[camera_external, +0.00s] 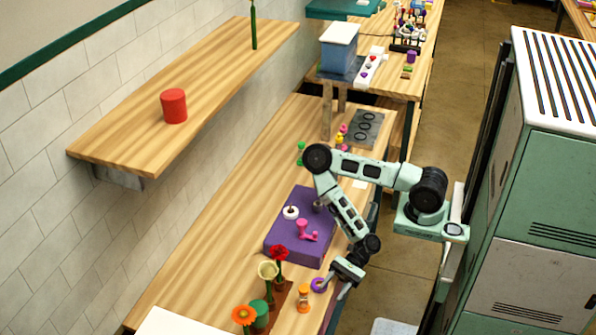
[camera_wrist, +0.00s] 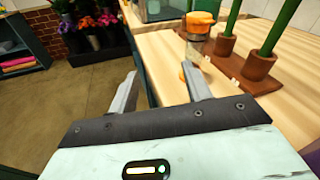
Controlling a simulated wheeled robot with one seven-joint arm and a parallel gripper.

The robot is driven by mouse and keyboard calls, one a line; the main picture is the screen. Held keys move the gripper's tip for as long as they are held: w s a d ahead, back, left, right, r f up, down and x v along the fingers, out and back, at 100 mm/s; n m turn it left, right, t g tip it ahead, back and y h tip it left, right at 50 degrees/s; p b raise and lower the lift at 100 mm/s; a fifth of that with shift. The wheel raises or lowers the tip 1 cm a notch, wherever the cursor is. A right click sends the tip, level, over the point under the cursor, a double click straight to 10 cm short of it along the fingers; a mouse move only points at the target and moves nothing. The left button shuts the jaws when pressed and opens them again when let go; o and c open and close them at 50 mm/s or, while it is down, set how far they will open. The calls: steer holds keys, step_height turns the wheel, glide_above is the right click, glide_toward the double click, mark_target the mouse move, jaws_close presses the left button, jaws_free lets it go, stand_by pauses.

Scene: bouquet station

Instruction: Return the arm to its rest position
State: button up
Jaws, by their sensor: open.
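My arm reaches forward and down over the front edge of the wooden counter (camera_external: 215,262), bent at its joints. My gripper (camera_external: 333,287) is low near that edge, beside a purple round object (camera_external: 318,285) and an orange-capped clear item (camera_external: 303,297). In the wrist view my gripper (camera_wrist: 160,88) has its two fingers wide apart with nothing between them. The orange-capped item (camera_wrist: 200,22) stands just beyond the right finger, which partly overlaps its lower area. Whether a finger touches it I cannot tell.
Red (camera_external: 278,252), cream (camera_external: 267,269) and orange (camera_external: 243,314) flowers stand left of the gripper. A purple raised block (camera_external: 285,248) holds a pink item (camera_external: 307,230). A red cylinder (camera_external: 174,106) is on the wall shelf (camera_external: 120,128). A green cabinet (camera_external: 545,200) stands right; floor (camera_external: 465,95) between is open.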

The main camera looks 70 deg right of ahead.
steer(key=d+r+n+g+h, duration=0.1)
steer(key=d+n+h, duration=0.2)
steer(key=n, duration=0.4)
steer(key=d+r+n+g+h, duration=0.1)
steer(key=d+n+g+h, duration=0.1)
steer(key=n+h, duration=0.3)
steer(key=w+d+r+n+g+h, duration=0.1)
steer(key=d+n+h, duration=0.3)
steer(key=n, duration=0.4)
steer(key=shift+d+r+n+h, duration=0.1)
steer(key=shift+r+n+h, duration=0.2)
steer(key=shift+n, duration=0.1)
steer(key=s+d+r+n+g+h, duration=0.1)
steer(key=s+d+r+n, duration=0.4)
steer(key=r, duration=0.7)
steer(key=shift+s+n+h, duration=0.65)
steer(key=shift+n+h, duration=0.05)
steer(key=shift+h, duration=0.2)
